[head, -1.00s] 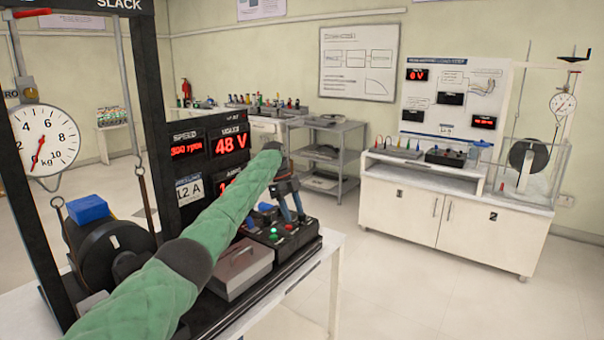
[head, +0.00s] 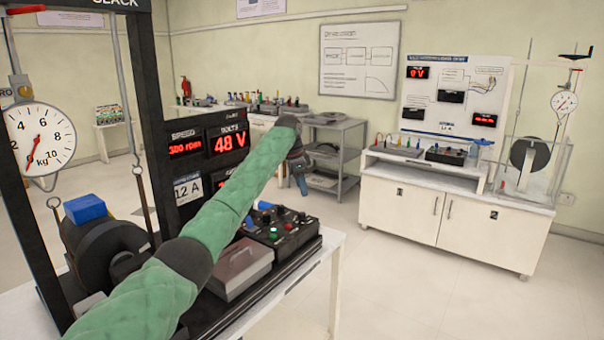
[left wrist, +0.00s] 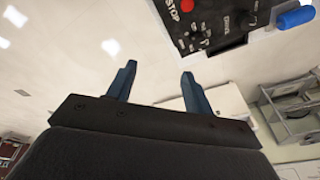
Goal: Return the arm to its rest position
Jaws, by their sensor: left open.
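My left arm, in a green quilted sleeve, reaches across the head view from the lower left. My left gripper (head: 302,183) is at its far end, pointing down, past the right edge of the bench rig and above the floor. In the left wrist view my gripper's two blue fingers (left wrist: 158,88) stand apart with nothing between them. The black control box (head: 278,228) with its buttons lies to the left of the gripper, apart from it. It also shows at the top of the left wrist view (left wrist: 212,22), with a red STOP button. My right gripper is not in view.
The rig's white bench (head: 335,255) is at the lower left. A black frame, a round dial gauge (head: 40,140) and a motor (head: 105,245) stand there. A grey shelf cart (head: 338,155) is behind the gripper. A white cabinet (head: 455,215) is at right. The floor between is clear.

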